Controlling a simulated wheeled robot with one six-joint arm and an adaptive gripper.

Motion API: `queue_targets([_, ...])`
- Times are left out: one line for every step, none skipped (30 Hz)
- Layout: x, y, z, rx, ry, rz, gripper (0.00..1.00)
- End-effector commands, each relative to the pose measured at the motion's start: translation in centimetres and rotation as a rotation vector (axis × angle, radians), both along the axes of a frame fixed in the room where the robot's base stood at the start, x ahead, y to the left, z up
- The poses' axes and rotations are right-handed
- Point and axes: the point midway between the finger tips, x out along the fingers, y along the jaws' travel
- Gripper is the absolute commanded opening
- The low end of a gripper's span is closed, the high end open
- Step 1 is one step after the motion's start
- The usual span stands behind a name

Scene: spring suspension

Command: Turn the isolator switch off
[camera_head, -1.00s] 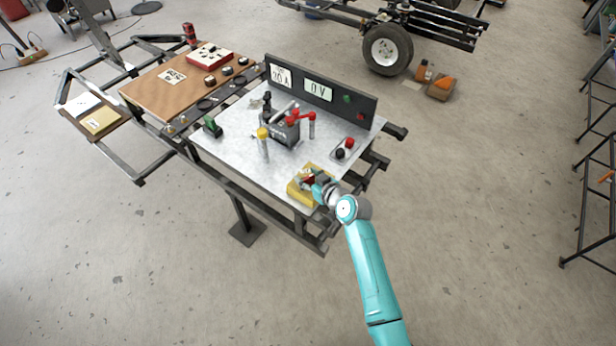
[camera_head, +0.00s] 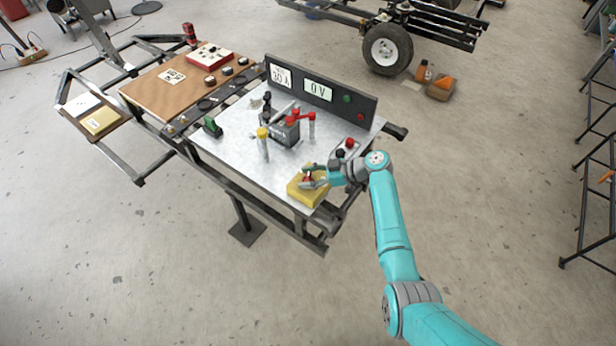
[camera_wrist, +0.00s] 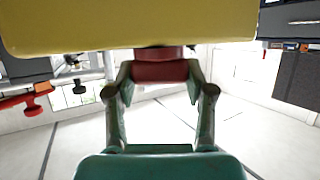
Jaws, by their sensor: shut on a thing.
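The isolator switch is a yellow box (camera_head: 303,196) with a red handle (camera_head: 307,181) on top, at the front right corner of the metal bench. In the wrist view the yellow box (camera_wrist: 130,25) fills the top and the red handle (camera_wrist: 160,71) sits just below it. My gripper (camera_head: 309,177) reaches in from the right. Its two fingers (camera_wrist: 160,78) are closed on opposite sides of the red handle. The exact switch position cannot be read, because the fingers partly cover the handle.
Red and black terminals (camera_head: 349,143) lie close behind my wrist. A dark panel (camera_head: 345,103) with two displays, the right reading 0 V, lines the back. The floor in front is clear.

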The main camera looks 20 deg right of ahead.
Motion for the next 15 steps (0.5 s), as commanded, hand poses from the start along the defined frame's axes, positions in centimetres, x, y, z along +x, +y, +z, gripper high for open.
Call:
queue_targets([0.11, -0.12, -0.04, -0.001, 0.004, 0.037, 0.18])
queue_targets([0.12, -0.12, -0.02, -0.001, 0.004, 0.058, 0.18])
queue_targets([0.11, -0.12, -0.04, -0.001, 0.003, 0.087, 0.18])
queue_targets([0.07, -0.10, -0.07, 0.000, 0.004, 0.107, 0.18])
queue_targets([0.10, -0.11, -0.03, -0.001, 0.003, 0.124, 0.18])
queue_targets([0.04, -0.08, -0.08, 0.000, 0.005, 0.147, 0.18])
queue_targets([0.07, -0.09, -0.07, -0.002, 0.003, 0.163, 0.18])
queue_targets([0.05, -0.08, -0.08, -0.002, 0.004, 0.178, 0.18])
queue_targets([0.03, -0.07, -0.12, -0.001, 0.005, 0.196, 0.18])
queue_targets([0.03, -0.07, -0.12, -0.002, 0.004, 0.207, 0.18])
queue_targets([0.03, -0.06, -0.09, -0.002, 0.004, 0.219, 0.18])
queue_targets([0.00, -0.05, -0.14, -0.002, 0.005, 0.233, 0.18])
queue_targets([-0.01, -0.05, -0.16, -0.003, 0.004, 0.241, 0.18])
queue_targets([-0.02, -0.04, -0.18, -0.003, 0.004, 0.249, 0.18])
queue_targets([-0.03, -0.04, -0.18, -0.003, 0.005, 0.258, 0.18])
